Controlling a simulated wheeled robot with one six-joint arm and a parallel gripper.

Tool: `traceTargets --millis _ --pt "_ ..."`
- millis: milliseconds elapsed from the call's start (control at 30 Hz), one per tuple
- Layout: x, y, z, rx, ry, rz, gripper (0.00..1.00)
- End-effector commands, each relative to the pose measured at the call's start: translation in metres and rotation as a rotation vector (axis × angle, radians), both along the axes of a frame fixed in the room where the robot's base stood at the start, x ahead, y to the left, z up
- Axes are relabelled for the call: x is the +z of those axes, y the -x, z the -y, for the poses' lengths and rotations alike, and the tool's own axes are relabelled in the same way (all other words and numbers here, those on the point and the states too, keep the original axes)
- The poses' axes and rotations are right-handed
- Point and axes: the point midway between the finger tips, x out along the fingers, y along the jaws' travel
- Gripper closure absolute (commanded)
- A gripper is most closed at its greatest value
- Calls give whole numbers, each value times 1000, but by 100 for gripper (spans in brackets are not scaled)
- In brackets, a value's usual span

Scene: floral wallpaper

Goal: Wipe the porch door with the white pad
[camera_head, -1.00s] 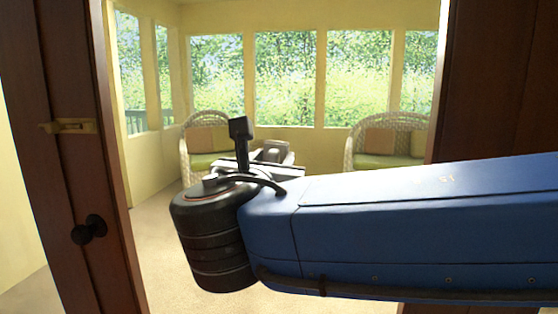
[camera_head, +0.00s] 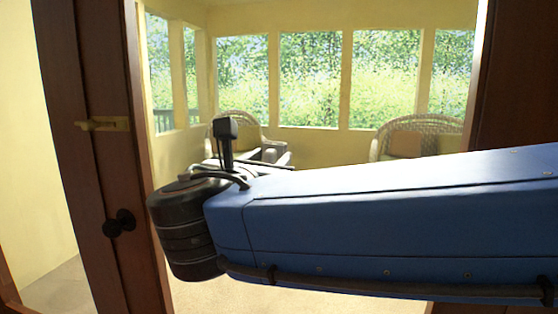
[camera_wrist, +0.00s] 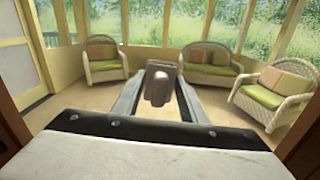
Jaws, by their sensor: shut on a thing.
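My gripper (camera_wrist: 158,100) reaches forward through the doorway, and its two grey fingers show in the wrist view. They are shut on a dull grey-brown block (camera_wrist: 158,86) at their tips; I cannot tell if it is the white pad in shade. A dark brown wooden door or door edge (camera_head: 85,165) stands at the left, with a black knob (camera_head: 120,222) and a brass latch (camera_head: 103,123). My gripper is beyond and right of it, apart from it. A pale paned door (camera_wrist: 17,52) stands far left in the wrist view.
Beyond the doorway is a sunlit porch with windows. A wicker loveseat (camera_wrist: 208,65) and wicker chairs (camera_wrist: 102,60) (camera_wrist: 272,92) stand along its walls. A brown post (camera_head: 515,80) bounds the opening at right. The porch floor (camera_wrist: 225,108) is clear in the middle.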

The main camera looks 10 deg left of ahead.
Motion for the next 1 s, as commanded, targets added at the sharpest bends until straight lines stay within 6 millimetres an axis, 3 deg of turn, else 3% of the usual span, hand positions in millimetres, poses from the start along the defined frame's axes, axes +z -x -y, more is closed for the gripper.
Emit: traceTargets --millis 800,1000 --pt "0 -6 -45 1 0 0 79" --pt "0 -4 -47 1 -1 0 79"
